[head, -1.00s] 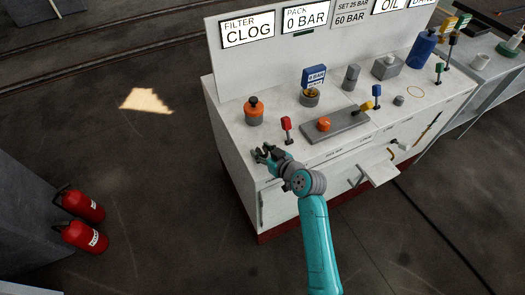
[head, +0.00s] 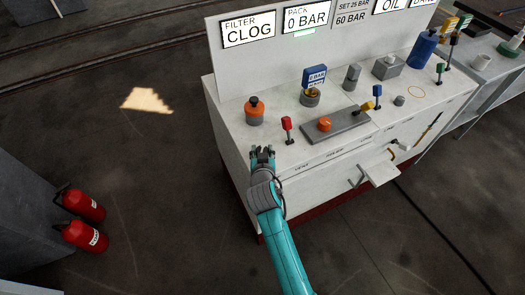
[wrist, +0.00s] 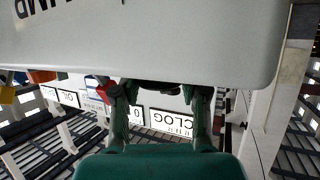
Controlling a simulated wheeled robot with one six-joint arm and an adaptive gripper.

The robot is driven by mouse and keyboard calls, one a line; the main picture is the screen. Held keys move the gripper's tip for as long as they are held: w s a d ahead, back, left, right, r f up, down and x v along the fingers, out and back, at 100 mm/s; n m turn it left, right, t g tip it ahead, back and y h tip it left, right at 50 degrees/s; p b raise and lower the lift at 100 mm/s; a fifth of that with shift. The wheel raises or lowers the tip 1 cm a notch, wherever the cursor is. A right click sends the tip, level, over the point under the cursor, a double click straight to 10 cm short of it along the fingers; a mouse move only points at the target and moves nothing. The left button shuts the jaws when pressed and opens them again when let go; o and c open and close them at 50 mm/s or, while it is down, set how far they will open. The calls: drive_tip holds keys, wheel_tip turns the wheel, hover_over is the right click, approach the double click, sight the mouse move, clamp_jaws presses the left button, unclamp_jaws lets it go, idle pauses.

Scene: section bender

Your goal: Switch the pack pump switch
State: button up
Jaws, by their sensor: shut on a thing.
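My gripper (head: 263,152) is at the left front top edge of the white console (head: 235,165). In the wrist view its two green fingers (wrist: 160,105) stand on either side of a small dark part (wrist: 160,87), partly hidden behind a pale panel edge. I take this part to be the pack pump switch, with my gripper shut on it. In the head view my gripper hides the switch. Upside-down letters ending in "UMP" (wrist: 40,20) show on the pale surface. The PACK display (head: 303,19) reads 0 BAR, with a bright green strip (head: 304,31) below it.
A red-topped lever (head: 287,125) stands just right of my gripper, and an orange-topped grey knob (head: 253,110) stands behind it. A grey plate (head: 345,127) bears an orange button (head: 324,124). The floor between is clear.

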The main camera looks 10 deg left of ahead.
drive_tip(key=shift+a+m+h, duration=0.15)
drive_tip(key=shift+m+h, duration=2.15)
drive_tip(key=shift+h, duration=0.4)
drive_tip(key=o, duration=1.2)
drive_tip(key=shift+c, duration=0.2)
drive_tip(key=shift+s, duration=0.1)
drive_tip(key=v, duration=1.1)
drive_tip(key=shift+s+a+r, duration=0.2)
drive_tip(key=shift+s+r, duration=0.05)
drive_tip(key=shift+s, duration=0.05)
